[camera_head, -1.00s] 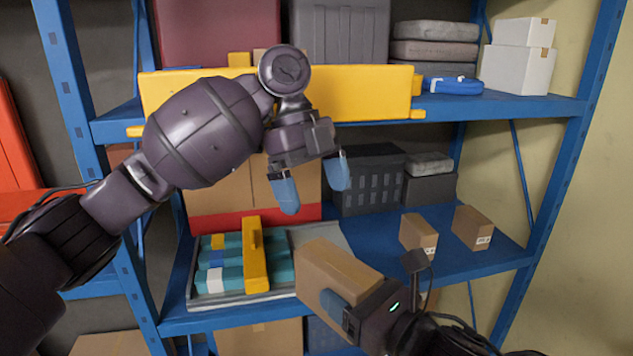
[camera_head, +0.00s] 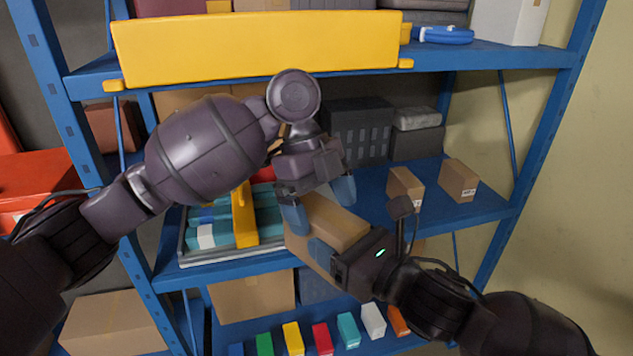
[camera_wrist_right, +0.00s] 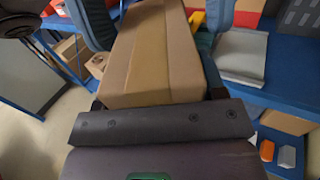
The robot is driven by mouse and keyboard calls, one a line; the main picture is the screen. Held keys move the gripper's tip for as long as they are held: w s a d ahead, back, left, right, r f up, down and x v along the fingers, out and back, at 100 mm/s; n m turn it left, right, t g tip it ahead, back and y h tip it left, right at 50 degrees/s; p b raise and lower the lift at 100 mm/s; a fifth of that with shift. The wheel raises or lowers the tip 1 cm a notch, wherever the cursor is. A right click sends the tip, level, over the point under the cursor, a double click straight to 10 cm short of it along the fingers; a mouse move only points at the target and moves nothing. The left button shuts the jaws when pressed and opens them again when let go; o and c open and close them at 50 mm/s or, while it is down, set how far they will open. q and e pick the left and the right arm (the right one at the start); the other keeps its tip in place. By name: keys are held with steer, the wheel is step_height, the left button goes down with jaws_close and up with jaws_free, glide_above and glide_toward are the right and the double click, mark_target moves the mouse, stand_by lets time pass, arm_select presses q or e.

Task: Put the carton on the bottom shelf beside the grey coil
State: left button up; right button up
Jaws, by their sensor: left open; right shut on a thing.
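The brown carton (camera_head: 335,228) is held tilted in front of the middle shelf by my right gripper (camera_head: 332,262), which is shut on it. In the right wrist view the carton (camera_wrist_right: 150,60) points away from the wrist. My left gripper (camera_head: 320,205) is open, its blue fingertips close to either side of the carton's far end; I cannot tell if they touch it. The low shelf (camera_head: 377,346) is partly in view at the bottom, with a row of small coloured boxes (camera_head: 322,338). No grey coil is visible.
The middle shelf (camera_head: 490,212) holds a tray of teal items (camera_head: 222,228), two small brown boxes (camera_head: 460,180) and a dark crate (camera_head: 360,130). A long yellow beam (camera_head: 255,42) lies along the upper shelf. A larger brown box (camera_head: 252,296) stands below the middle shelf.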

arm_select(q)
steer(key=shift+s+d+f, duration=0.1)
steer(key=shift+f, duration=0.25)
steer(key=c, duration=1)
steer(key=o, duration=1)
steer(key=shift+r, duration=0.1)
